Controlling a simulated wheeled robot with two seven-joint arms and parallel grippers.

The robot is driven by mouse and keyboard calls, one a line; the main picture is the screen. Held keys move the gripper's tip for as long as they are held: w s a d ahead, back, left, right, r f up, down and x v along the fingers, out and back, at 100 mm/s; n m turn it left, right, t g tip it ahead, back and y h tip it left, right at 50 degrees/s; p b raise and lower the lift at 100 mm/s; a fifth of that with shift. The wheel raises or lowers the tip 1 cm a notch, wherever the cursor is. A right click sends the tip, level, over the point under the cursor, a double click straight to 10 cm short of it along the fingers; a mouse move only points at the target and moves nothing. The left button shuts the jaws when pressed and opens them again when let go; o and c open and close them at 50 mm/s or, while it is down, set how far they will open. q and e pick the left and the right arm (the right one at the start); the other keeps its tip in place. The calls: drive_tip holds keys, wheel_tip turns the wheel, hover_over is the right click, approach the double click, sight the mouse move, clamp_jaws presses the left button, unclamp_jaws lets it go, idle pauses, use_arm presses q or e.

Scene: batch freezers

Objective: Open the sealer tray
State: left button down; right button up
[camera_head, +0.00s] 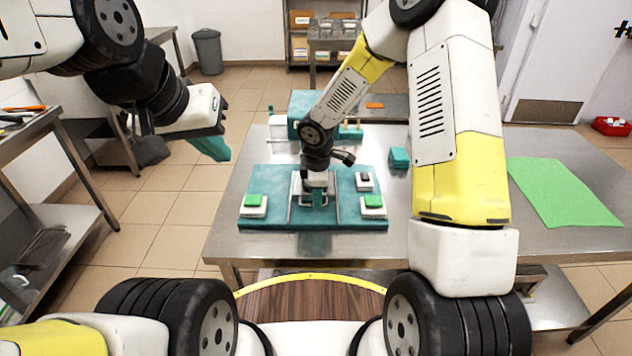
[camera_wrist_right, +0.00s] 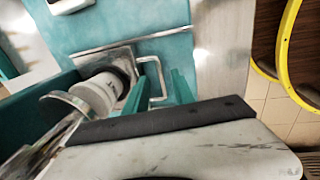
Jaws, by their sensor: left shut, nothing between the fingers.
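The sealer (camera_head: 270,185) is a teal slab on the steel table, with a metal tray (camera_head: 297,213) at its middle. In the right wrist view the tray has a thin metal loop handle (camera_wrist_right: 155,66). My right gripper (camera_head: 318,199) points down over the tray. Its teal fingers (camera_wrist_right: 158,92) show apart, close around the handle; contact cannot be told. A white round piece (camera_wrist_right: 97,94) sits beside them. My left gripper (camera_head: 215,150) is shut and empty, in the air left of the table.
Green-topped white blocks (camera_head: 253,206) sit at the slab's front corners, and a dark-topped switch (camera_head: 364,182) is at the right. A teal box (camera_head: 398,158) stands on the table. A green cloth (camera_head: 560,190) lies at the right. The table between is clear.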

drive_tip(key=shift+w+f, duration=0.2)
drive_tip(key=shift+f, duration=0.9)
drive_tip(key=shift+c, duration=0.2)
clamp_jaws()
drive_tip(key=shift+r, duration=0.1)
idle(0.4)
